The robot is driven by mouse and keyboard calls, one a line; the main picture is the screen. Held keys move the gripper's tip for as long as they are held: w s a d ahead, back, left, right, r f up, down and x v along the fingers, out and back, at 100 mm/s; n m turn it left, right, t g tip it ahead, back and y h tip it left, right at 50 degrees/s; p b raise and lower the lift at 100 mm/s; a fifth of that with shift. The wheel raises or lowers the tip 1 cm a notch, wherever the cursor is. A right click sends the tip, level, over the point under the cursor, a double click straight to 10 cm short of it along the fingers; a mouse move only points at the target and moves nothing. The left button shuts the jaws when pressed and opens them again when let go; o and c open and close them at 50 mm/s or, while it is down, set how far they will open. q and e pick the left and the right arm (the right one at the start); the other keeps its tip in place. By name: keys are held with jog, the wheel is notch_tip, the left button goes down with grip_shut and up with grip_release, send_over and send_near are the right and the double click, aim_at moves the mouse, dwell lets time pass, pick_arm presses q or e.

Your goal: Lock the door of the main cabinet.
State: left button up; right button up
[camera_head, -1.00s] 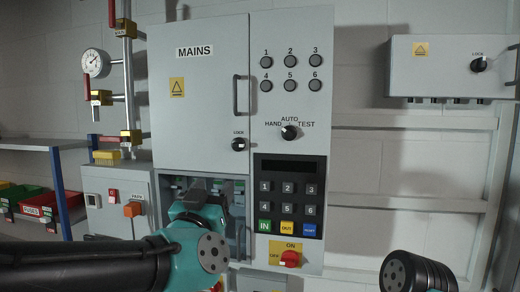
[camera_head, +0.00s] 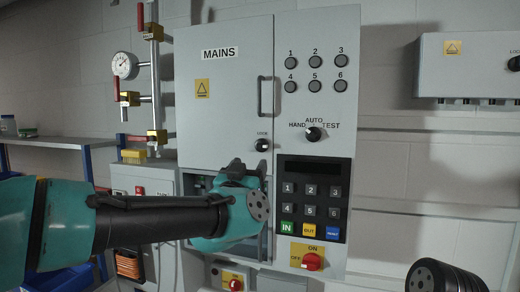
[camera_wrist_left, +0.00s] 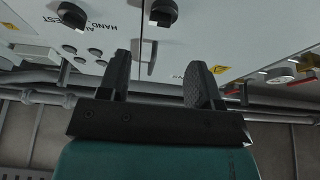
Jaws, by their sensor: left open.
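The main cabinet's grey door (camera_head: 225,100), labelled MAINS, looks closed, with a vertical bar handle (camera_head: 266,97) at its right edge. The black lock knob (camera_head: 262,145) sits at the door's lower right corner under a small LOCK label; its white mark is too small to read surely. My left gripper (camera_head: 245,166) is just below and left of the knob. In the left wrist view, the open, empty gripper (camera_wrist_left: 160,70) has the lock knob (camera_wrist_left: 162,12) beyond its fingertips, apart from them. My right gripper is out of view; only a dark part of that arm shows.
Right of the door are round buttons, a mode selector knob (camera_head: 314,134), a keypad (camera_head: 311,200) and a red rotary switch (camera_head: 312,262). An open compartment (camera_head: 200,182) lies below the door, partly behind my left arm. A gauge and pipes (camera_head: 125,66) stand at left.

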aim_at(261, 146)
pick_arm(q)
jog(key=x, duration=0.9)
jog(key=shift+w, duration=0.15)
jog(key=c, duration=0.7)
